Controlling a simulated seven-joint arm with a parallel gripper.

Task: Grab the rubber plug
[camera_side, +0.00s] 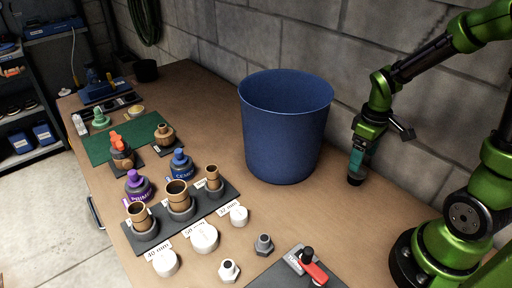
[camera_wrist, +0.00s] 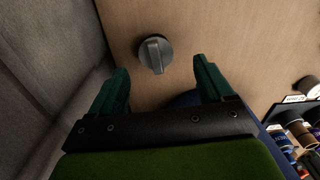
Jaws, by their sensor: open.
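A grey round plug (camera_wrist: 155,54) with a raised ridge across its top lies on the wooden bench. In the wrist view it is ahead of my gripper (camera_wrist: 160,66), roughly between the two green fingertips, with bare bench around it. The fingers are apart, with nothing held. A small dark piece (camera_side: 355,180), which looks like the plug, shows right below the fingertips. I cannot tell whether the fingers touch it.
The tall blue bucket (camera_side: 286,130) stands left of my gripper, and the block wall (camera_side: 400,75) is close behind. A dark mat (camera_side: 222,201) with pipe fittings, white caps (camera_side: 204,238) and a red-handled valve (camera_side: 314,271) are toward the front.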

